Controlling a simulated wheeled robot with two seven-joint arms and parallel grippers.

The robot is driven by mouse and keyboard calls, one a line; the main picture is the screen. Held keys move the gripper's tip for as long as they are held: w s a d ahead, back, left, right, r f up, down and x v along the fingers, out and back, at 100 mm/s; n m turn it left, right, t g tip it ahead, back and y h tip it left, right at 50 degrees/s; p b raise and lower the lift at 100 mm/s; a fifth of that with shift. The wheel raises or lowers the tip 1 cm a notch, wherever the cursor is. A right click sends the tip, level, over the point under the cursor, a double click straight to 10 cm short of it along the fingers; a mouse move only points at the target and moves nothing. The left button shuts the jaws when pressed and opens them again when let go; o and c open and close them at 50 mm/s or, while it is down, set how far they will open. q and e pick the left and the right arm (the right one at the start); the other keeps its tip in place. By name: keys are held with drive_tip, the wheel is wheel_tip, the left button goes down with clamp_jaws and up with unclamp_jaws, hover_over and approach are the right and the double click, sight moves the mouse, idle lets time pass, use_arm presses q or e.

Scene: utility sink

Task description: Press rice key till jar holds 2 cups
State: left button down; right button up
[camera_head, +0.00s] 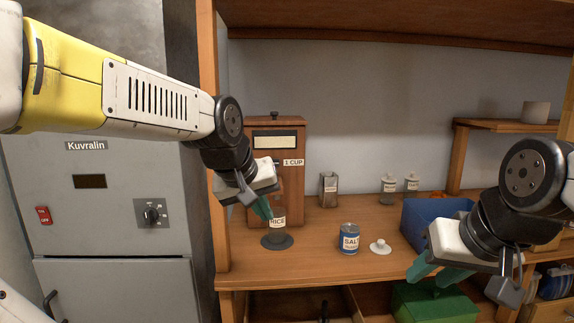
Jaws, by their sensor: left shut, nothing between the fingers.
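A wooden dispenser (292,180) stands on the shelf counter, with a pale window near its top and a "1 CUP" label (293,162) on its front. A jar labelled RICE (278,231) stands upright on a dark round base in front of it. My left gripper (264,209) is shut and empty, with its fingertips close to the jar's upper left; I cannot tell whether they touch. The arm and gripper hide the dispenser's left front, and no key shows clearly. The rice level cannot be read. My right gripper (438,273) is open and empty above the green box.
A blue SALT tin (349,241) and a white knobbed lid (380,247) stand right of the jar. Small jars (389,188) and a metal canister (328,190) are behind. A blue bin (418,226) and a green box (433,304) are at right. A grey Kuvralin cabinet (110,222) is left.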

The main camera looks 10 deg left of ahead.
use_arm(q)
drive_tip(key=w+a+n+t+y, duration=0.2)
drive_tip(key=w+n, duration=0.7)
drive_tip(key=w, duration=1.9)
drive_tip(key=shift+w+a+f+n, duration=0.15)
drive_tip(key=shift+a+f+n, duration=0.2)
drive_tip(key=shift+a, duration=0.85)
drive_tip(key=shift+r, duration=0.1)
drive_tip(key=shift+w+a, duration=0.4)
drive_tip(key=shift+w, duration=1)
drive_tip(key=shift+w+a, duration=0.4)
drive_tip(key=shift+w, duration=1)
drive_tip(key=shift+w+a, duration=0.4)
drive_tip(key=shift+w, duration=1)
drive_tip(key=shift+w, duration=0.15)
drive_tip(key=shift+w+a, duration=0.15)
drive_tip(key=shift+w, duration=0.1)
